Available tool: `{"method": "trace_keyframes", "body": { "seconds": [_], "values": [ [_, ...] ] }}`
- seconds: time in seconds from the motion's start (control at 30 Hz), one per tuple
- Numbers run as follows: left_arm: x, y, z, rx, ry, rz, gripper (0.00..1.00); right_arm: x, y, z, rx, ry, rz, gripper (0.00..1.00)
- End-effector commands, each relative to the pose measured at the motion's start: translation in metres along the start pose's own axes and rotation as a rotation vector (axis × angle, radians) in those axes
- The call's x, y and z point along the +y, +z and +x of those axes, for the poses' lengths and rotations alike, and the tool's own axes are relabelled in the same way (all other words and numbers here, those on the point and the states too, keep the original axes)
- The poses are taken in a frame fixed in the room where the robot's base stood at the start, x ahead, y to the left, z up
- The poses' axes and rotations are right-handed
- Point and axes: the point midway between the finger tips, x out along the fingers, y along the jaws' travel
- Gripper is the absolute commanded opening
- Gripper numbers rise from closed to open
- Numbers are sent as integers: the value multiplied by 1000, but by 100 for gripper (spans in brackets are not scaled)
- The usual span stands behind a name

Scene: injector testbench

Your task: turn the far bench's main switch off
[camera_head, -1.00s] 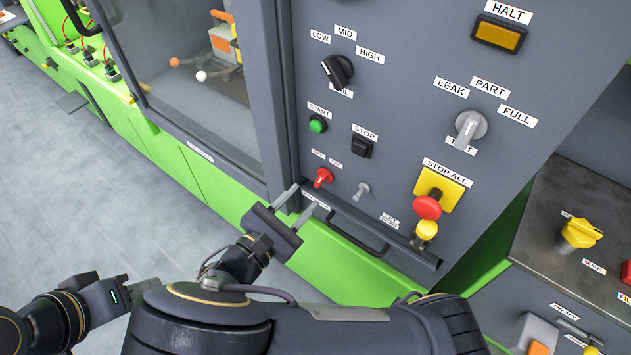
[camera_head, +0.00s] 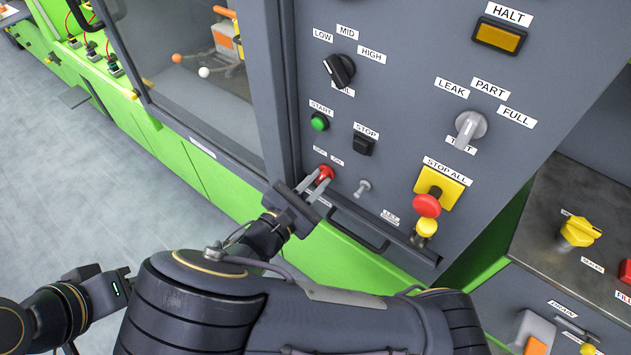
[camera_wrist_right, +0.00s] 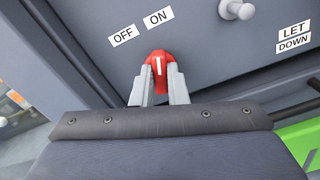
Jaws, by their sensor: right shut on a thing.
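The red main switch (camera_head: 325,173) sits low on the dark grey panel, under small OFF and ON labels. My right gripper (camera_head: 320,181) is shut on it, one finger on each side. In the right wrist view the red knob (camera_wrist_right: 158,64) shows between the fingertips, and its white mark points up toward the ON label (camera_wrist_right: 158,18) rather than the OFF label (camera_wrist_right: 124,36). A dark part of an arm with a green light shows at the lower left of the head view; I cannot make out left fingers there.
A small grey toggle (camera_head: 363,187) is just right of the switch. The STOP button (camera_head: 363,145), green START button (camera_head: 319,122) and red STOP ALL button (camera_head: 427,205) are also near. A dark handle bar (camera_head: 357,230) runs below. Grey floor lies open at left.

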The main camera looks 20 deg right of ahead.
Motion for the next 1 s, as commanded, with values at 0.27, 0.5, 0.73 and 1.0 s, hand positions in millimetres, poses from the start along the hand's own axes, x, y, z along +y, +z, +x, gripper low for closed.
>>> {"method": "trace_keyframes", "body": {
  "seconds": [0.27,0.5,0.73,1.0],
  "values": [
    [2,-2,-4,0,0,0,36,0,1,0,1,0,-28,0],
    [8,-8,-17,0,0,0,36,1,3,0,2,-2,-151,0],
    [15,-16,-32,0,0,0,36,2,3,0,2,-2,-336,0],
    [20,-22,-44,0,0,0,36,2,2,0,2,-1,-538,0]
  ]
}}
